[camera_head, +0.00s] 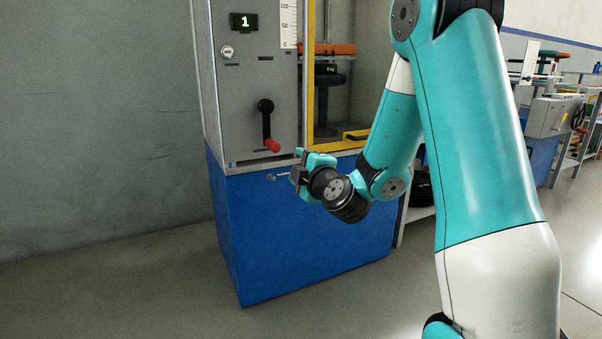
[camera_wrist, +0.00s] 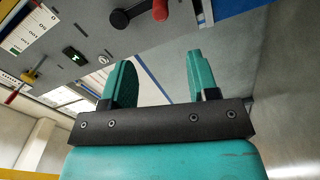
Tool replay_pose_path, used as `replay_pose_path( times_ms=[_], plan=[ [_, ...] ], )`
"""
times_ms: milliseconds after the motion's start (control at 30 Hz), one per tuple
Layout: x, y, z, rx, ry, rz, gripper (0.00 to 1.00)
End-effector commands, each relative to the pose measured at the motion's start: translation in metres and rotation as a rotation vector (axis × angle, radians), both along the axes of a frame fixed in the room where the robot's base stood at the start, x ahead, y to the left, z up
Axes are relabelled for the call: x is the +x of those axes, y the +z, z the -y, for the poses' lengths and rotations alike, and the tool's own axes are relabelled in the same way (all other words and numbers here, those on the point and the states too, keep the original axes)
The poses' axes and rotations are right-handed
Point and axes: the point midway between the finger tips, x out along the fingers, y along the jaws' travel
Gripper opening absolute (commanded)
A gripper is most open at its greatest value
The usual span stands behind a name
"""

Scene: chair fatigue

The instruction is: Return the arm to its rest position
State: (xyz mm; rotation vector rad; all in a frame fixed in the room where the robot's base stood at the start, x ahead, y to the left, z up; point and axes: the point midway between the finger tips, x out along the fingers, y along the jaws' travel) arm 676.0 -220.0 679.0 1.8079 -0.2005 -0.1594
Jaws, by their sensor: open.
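My gripper (camera_head: 300,168) is in front of the test machine, just below and to the right of the red-knobbed crank. In the wrist view my gripper (camera_wrist: 160,82) has its two teal fingers spread wide with nothing between them. The crank (camera_head: 266,125) is black with a red handle that points down. It also shows at the top of the wrist view (camera_wrist: 133,14), apart from the fingers. My arm is bent, and its teal and white links cover part of the machine's right side.
Benches with equipment (camera_head: 555,115) stand at right. Floor at front left is clear.

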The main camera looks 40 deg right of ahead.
Motion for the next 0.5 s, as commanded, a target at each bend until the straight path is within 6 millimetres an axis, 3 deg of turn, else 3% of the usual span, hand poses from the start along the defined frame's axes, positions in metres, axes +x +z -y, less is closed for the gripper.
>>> replay_pose_path(
  times_ms=[500],
  plan=[
    [0.001,0.0016,-0.0038,0.01,0.013,-0.003,0.54]
  ],
)
